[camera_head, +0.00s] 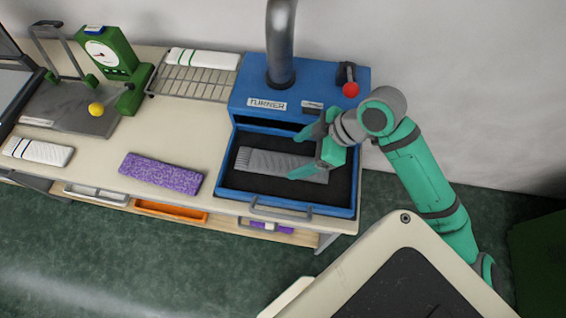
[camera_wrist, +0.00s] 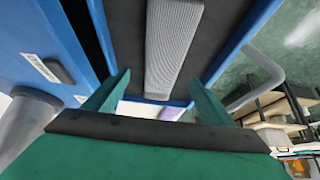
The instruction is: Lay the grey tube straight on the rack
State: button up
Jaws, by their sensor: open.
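The grey tube (camera_head: 268,161) is a flat, ribbed knitted piece lying in the dark open tray (camera_head: 232,189) of the blue machine labelled TURNER (camera_head: 245,94). In the wrist view the grey tube (camera_wrist: 172,42) runs lengthwise ahead of the fingers. My gripper (camera_head: 294,158) is open over the tube's right part, with one finger towards each long side. In the wrist view my gripper (camera_wrist: 158,80) shows nothing held. I cannot tell how far the fingertips are above the tray. The wire rack (camera_head: 186,84) stands left of the machine, with a white green-striped tube (camera_head: 203,59) at its back edge.
A purple tube (camera_head: 161,174) and a white striped tube (camera_head: 38,151) lie on the table. A green dial scale (camera_head: 112,58) and a yellow ball (camera_head: 96,109) are at left. A vertical metal pipe (camera_head: 281,40) and red-knobbed lever (camera_head: 350,89) rise from the machine. The rack's front part is bare.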

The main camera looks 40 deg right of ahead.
aim_at(282, 163)
jog(key=shift+a+x, duration=0.2)
jog(key=shift+x, duration=2.65)
jog(key=shift+r, duration=0.1)
jog(key=shift+c, duration=0.4)
jog(key=c, duration=1.2)
jog(key=shift+o, duration=0.2)
jog(key=shift+r, duration=0.1)
